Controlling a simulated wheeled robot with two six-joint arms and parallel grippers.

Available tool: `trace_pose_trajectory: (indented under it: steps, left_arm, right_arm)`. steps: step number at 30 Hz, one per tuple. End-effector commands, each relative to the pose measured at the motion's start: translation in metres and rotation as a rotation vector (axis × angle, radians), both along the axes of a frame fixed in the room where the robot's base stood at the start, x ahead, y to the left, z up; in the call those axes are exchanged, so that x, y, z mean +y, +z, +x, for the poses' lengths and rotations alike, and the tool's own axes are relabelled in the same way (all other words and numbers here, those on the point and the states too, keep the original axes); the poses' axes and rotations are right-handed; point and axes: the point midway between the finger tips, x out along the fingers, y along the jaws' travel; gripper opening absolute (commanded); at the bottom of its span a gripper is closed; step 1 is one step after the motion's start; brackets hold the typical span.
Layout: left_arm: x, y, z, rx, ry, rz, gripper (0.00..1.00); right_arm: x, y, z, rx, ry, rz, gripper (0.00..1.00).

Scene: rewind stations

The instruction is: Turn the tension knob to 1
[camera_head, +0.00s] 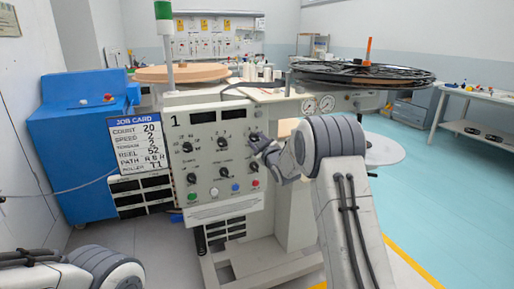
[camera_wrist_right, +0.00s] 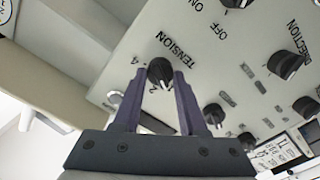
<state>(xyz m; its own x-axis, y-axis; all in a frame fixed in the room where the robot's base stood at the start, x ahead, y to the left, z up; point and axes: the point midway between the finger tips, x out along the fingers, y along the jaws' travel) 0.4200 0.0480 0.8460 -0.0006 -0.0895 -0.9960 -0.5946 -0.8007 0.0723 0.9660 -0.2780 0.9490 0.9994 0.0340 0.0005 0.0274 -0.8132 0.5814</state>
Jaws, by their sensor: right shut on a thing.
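The tension knob (camera_wrist_right: 159,69) is black and round, on the grey panel under the printed word TENSION. In the right wrist view, the fingers of my right gripper (camera_wrist_right: 160,78) are on both sides of it, shut on it. A 4 and a 2 show beside the knob; I cannot tell which mark its pointer faces. In the head view, my right gripper (camera_head: 257,145) is at the right side of the control panel (camera_head: 205,165) and hides the knob. Of my left arm only links show at the lower left; its gripper is out of view.
Other black knobs (camera_head: 187,147) and coloured buttons sit close by on the panel. A job card (camera_head: 137,145) hangs left of it, beside a blue cabinet (camera_head: 80,140). A black reel (camera_head: 362,73) lies on top at the right. Open floor (camera_head: 440,180) is at the right.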

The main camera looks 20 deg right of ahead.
Motion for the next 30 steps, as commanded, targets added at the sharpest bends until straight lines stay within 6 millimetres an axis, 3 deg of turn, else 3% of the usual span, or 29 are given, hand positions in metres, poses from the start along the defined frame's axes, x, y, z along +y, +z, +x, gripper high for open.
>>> trace_pose_trajectory:
  steps: [20, 21, 23, 30]
  left_arm:
    - [0.0, -0.0091, -0.0001, 0.0, 0.0, 0.0, 0.5]
    - [0.0, -0.0091, 0.0, 0.0, 0.0, 0.0, 0.5]
    - [0.0, -0.0091, 0.0, 0.0, 0.0, 0.0, 0.5]
    - [0.0, -0.0091, 0.0, 0.0, 0.0, 0.0, 0.5]
  right_arm:
    - [0.0009, -0.0004, 0.0, -0.001, 0.002, -0.071, 0.0]
    - [0.0009, -0.0005, 0.0, -0.001, 0.002, -0.071, 0.49]
    - [0.0008, -0.0004, 0.0, -0.001, 0.002, -0.071, 0.71]
    - [0.0004, -0.0003, 0.0, -0.002, 0.001, -0.069, 0.71]
